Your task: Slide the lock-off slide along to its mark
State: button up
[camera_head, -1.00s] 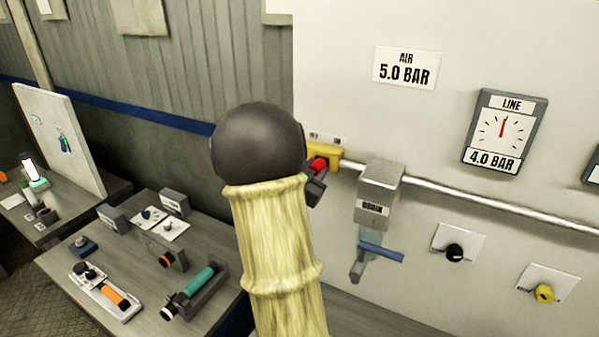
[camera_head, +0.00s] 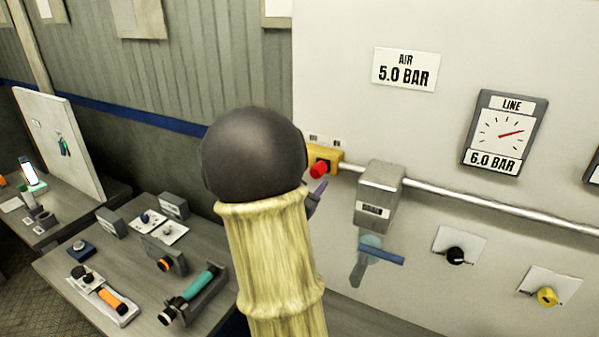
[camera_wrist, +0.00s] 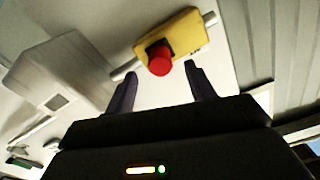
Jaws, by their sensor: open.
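The lock-off slide appears to be the yellow block (camera_head: 326,154) with a red round knob (camera_head: 319,170), at the left end of the pipe in the head view. My arm partly hides its left side. In the wrist view the yellow block (camera_wrist: 172,36) and red knob (camera_wrist: 160,60) are ahead of my gripper (camera_wrist: 161,72). The gripper is open, one finger on each side of the knob's line, with a gap between knob and fingers. In the head view only a fingertip shows, below the knob. Two small labels sit on the panel above the block; I cannot tell which is the mark.
A grey drain box (camera_head: 380,190) with a blue lever (camera_head: 381,252) stands right of the slide on the pipe (camera_head: 480,203). A line gauge (camera_head: 505,130) reads 6.0 BAR; a sign (camera_head: 405,69) says AIR 5.0 BAR. A bench with several devices is at lower left.

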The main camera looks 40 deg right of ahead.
jog(key=v, duration=0.2)
jog(key=shift+s+a, duration=0.1)
jog(key=shift+a, duration=0.25)
jog(key=w+a+f+n+t+y+b, duration=0.15)
jog(key=w+a+f+n+y, duration=0.35)
jog(key=a, duration=0.5)
jog(key=w+a+f+n+t+y, duration=0.3)
jog(key=a+f+n+y, duration=0.25)
jog(key=a+y, duration=0.35)
jog(key=s+a+f+n+g+y, duration=0.1)
jog(key=s+a+f+n+g, duration=0.2)
jog(key=s+a, duration=0.3)
jog(key=s+a+f+n+g+y+b, duration=0.1)
jog(key=s+a+f+n+g+y, duration=0.1)
jog(key=s+a+f+n+g, duration=0.2)
jog(key=s+a+n, duration=0.1)
jog(key=s+a, duration=0.2)
jog(key=shift+s+a+f, duration=0.15)
jog(key=shift+a+f, duration=0.15)
jog(key=shift+a, duration=0.1)
